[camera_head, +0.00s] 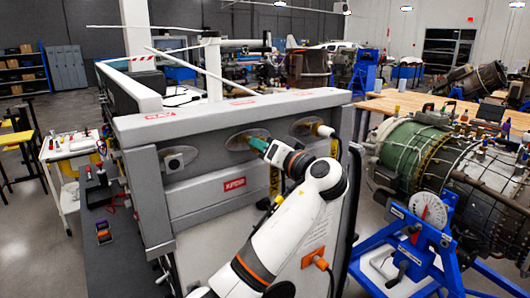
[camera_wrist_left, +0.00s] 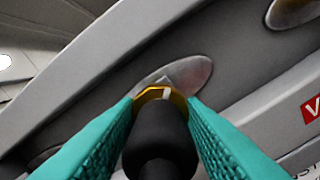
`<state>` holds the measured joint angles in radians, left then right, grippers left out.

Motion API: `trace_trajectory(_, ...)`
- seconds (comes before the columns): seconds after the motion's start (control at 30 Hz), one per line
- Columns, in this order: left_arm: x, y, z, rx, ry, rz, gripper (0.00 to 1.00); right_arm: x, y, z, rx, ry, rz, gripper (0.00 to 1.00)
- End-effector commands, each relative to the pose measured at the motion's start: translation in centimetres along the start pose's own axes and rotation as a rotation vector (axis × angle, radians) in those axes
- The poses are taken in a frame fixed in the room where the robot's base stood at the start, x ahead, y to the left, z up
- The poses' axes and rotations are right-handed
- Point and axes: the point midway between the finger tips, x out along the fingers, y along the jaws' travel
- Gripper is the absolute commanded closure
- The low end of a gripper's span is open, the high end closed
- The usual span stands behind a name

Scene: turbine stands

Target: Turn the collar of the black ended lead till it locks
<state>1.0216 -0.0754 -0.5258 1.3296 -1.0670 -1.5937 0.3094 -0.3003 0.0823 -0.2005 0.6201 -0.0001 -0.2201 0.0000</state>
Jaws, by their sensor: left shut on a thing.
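The black ended lead (camera_wrist_left: 160,140) points at the middle oval recess (camera_head: 240,139) of the grey housing. Its black body lies between the teal fingers, and a gold collar (camera_wrist_left: 159,93) shows at its front, against the oval plate (camera_wrist_left: 190,78) in the left wrist view. My left gripper (camera_head: 256,142) is shut on the lead at this recess. In the left wrist view the fingertips (camera_wrist_left: 160,100) flank the collar and black body. The fingers hide the lead in the head view. I cannot tell whether the collar is locked. My right gripper is not in view.
A white and black connector (camera_head: 322,130) sits at the right recess. A turbine (camera_head: 440,150) on a blue stand (camera_head: 405,262) is at the right. A white trolley (camera_head: 72,150) stands at the left.

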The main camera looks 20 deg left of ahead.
Motion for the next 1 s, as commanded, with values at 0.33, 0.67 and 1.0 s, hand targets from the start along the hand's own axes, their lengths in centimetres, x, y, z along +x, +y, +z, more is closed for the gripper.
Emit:
trace_trajectory(0.33, 0.0, 0.0, 0.1, 0.326, -0.002, 0.0, 0.87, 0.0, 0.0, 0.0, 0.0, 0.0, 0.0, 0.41)
trace_trajectory(0.67, -0.1, -0.1, 0.2, 0.576, -0.004, -0.001, 0.87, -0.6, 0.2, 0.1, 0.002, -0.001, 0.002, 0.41)
trace_trajectory(1.0, -0.1, -0.1, 0.1, 0.701, -0.004, 0.0, 0.87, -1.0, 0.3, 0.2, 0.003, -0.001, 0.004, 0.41)
